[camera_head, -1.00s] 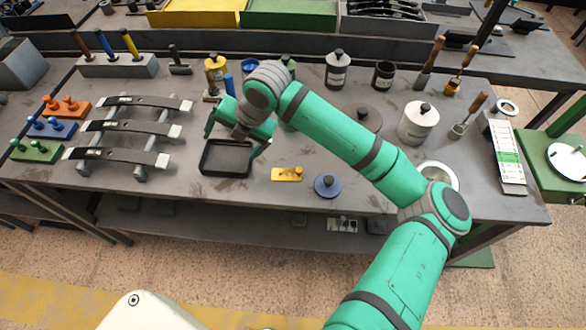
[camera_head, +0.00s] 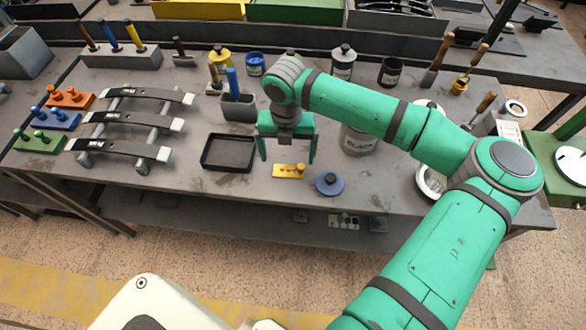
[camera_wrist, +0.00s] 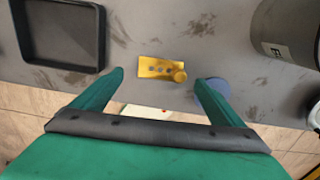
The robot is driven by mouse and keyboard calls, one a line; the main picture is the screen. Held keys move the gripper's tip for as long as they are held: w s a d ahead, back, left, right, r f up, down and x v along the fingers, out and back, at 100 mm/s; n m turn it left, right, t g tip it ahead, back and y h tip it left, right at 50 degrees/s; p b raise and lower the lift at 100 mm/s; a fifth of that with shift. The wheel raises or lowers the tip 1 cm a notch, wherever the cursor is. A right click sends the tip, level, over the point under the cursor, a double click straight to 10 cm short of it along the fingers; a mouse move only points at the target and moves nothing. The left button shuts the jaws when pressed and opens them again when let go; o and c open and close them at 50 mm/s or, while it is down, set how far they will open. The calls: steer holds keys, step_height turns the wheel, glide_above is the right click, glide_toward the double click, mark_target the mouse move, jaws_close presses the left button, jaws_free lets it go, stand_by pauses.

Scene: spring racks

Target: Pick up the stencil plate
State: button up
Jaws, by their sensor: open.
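The stencil plate (camera_head: 289,171) is a small yellow plate with a round knob at its right end. It lies flat near the front edge of the grey bench, and it shows in the wrist view (camera_wrist: 156,67) with small dark holes in a row. My green gripper (camera_head: 287,158) is open and empty, its fingers pointing down above and around the plate's place. In the wrist view the plate lies beyond and between the two fingertips (camera_wrist: 160,80), apart from both.
A blue round lidded piece (camera_head: 329,184) lies just right of the plate; in the wrist view it is partly behind the right finger. A black tray (camera_head: 229,153) lies to the left. A grey canister (camera_head: 357,140) stands to the right behind.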

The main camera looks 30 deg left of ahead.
mark_target(288, 171)
step_height(288, 171, down, 4)
steer(key=shift+d, duration=0.15)
steer(key=shift+s+f, duration=0.1)
steer(key=shift+f, duration=0.55)
steer(key=c, duration=0.9)
